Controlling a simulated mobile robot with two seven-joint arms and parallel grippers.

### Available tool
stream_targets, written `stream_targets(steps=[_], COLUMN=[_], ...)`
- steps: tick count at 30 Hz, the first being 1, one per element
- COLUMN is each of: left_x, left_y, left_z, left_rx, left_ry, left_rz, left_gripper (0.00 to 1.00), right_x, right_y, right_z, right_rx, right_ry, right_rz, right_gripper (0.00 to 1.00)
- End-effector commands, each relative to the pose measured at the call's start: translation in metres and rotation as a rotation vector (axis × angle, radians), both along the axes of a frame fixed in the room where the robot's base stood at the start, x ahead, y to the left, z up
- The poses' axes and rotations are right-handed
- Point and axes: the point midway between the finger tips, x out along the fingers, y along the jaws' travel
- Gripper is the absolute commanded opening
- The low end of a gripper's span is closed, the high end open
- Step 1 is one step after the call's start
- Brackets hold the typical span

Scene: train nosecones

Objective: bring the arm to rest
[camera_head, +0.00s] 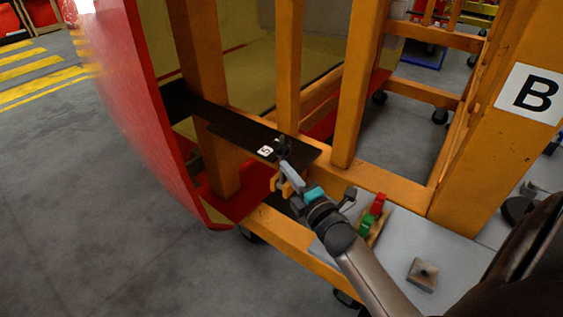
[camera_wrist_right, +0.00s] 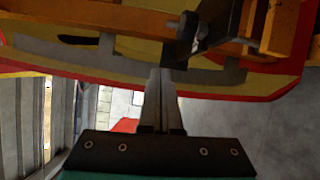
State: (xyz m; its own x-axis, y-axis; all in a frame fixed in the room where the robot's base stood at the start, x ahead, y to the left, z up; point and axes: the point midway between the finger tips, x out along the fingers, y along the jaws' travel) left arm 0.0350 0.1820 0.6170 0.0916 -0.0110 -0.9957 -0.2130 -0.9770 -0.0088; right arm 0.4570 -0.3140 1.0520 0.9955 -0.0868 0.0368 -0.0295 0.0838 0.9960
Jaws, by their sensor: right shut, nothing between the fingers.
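My right arm comes in from the lower right in the head view, reaching toward the orange frame. Its gripper (camera_head: 287,165) is shut and empty, with its fingers at the dark bar (camera_head: 235,133) that carries a small white label. In the right wrist view the two fingers of the gripper (camera_wrist_right: 165,75) lie close together, their tips by a dark block (camera_wrist_right: 188,38). I cannot tell whether the tips touch it. My left gripper is not in view.
The orange wheeled frame (camera_head: 355,85) stands around the gripper, with a red curved panel (camera_head: 125,100) to the left. A grey surface (camera_head: 460,268) at lower right holds a metal block (camera_head: 423,274) and red and green pieces (camera_head: 372,214). Open floor (camera_head: 70,200) lies left.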

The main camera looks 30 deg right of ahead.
Motion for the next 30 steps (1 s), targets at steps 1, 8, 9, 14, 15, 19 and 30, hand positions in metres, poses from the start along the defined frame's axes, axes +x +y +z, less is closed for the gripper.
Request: stream_targets(steps=[1, 8, 9, 14, 15, 19, 30], left_x=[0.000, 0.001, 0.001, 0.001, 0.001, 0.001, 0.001], left_y=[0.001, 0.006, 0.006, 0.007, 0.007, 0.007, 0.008], left_z=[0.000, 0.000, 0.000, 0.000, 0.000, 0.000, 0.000], left_rx=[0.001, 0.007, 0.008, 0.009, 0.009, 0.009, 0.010], left_ry=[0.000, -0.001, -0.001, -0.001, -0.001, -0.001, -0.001], left_rz=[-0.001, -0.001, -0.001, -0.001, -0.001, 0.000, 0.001], left_gripper=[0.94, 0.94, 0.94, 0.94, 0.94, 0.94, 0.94], right_x=[-0.003, -0.007, -0.007, -0.007, -0.007, -0.007, -0.022], right_y=[0.000, 0.001, 0.001, 0.001, 0.001, 0.001, 0.008], right_z=[0.000, 0.000, 0.000, 0.000, 0.000, 0.000, -0.016], right_rx=[0.000, 0.001, 0.001, 0.001, 0.001, 0.001, 0.266], right_ry=[0.000, -0.001, -0.001, -0.001, -0.001, -0.001, 0.127], right_rz=[0.000, 0.000, 0.000, 0.000, 0.000, 0.000, -0.109], right_gripper=[0.00, 0.00, 0.00, 0.00, 0.00, 0.00, 0.00])
